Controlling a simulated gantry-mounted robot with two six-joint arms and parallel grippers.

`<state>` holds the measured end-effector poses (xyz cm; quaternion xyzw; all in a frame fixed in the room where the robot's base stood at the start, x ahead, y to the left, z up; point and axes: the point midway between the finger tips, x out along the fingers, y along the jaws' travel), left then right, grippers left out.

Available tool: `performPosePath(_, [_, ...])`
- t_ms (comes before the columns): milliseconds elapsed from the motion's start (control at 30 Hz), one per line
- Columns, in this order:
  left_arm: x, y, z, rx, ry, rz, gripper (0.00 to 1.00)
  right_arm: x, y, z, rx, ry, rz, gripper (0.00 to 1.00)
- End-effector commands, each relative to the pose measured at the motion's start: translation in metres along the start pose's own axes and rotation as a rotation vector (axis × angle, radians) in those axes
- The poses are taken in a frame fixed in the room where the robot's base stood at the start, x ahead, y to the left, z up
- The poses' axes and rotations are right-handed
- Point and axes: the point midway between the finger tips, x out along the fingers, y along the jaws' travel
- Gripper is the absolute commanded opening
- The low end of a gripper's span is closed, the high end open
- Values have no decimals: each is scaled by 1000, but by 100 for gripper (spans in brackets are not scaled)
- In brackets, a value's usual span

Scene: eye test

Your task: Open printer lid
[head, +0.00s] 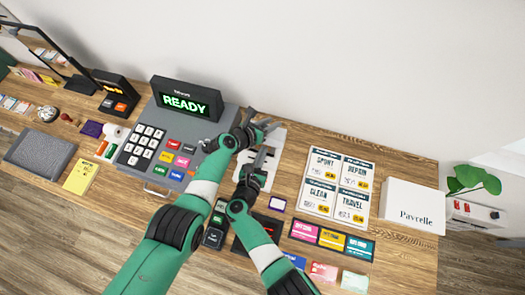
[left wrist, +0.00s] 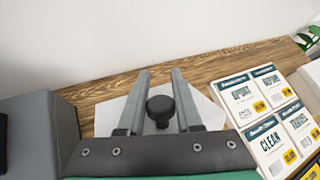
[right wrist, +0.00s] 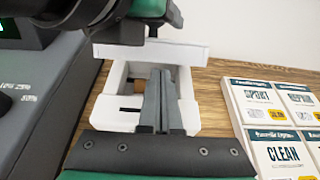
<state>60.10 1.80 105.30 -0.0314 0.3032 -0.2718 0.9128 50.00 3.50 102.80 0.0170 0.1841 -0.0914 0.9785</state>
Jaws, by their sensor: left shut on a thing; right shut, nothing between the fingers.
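The white printer (right wrist: 118,90) sits on the wooden counter with its top open, and part of its hollow inside shows in the right wrist view. Its white lid (right wrist: 150,52) is raised above the body. My left gripper (head: 266,122) is shut on the lid's black knob (left wrist: 160,106), which sits between the fingers in the left wrist view. My right gripper (head: 262,155) is shut and empty. Its fingers (right wrist: 162,72) are together over the printer's open body, below the lid. In the head view my arms and grippers hide much of the printer.
The grey cash register (head: 160,150) with its READY display (head: 186,99) stands close on the left. A board of cards (head: 337,186) lies to the right, then a white Pavrelle box (head: 412,207). Small coloured cards (head: 332,241) lie in front. The wall is behind.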

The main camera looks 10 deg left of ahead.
Motion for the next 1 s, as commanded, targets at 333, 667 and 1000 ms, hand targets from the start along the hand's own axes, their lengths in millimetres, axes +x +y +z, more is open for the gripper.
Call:
performPosePath(333, [0,1,-3,-1,4,1,0,2,0,0,1,1,1,0])
performPosePath(667, [0,1,-4,-1,5,1,0,5,0,16,2,-3,0,0])
performPosePath(1000, [0,0,-3,-2,5,0,63,6,0,19,3,-7,-2,0])
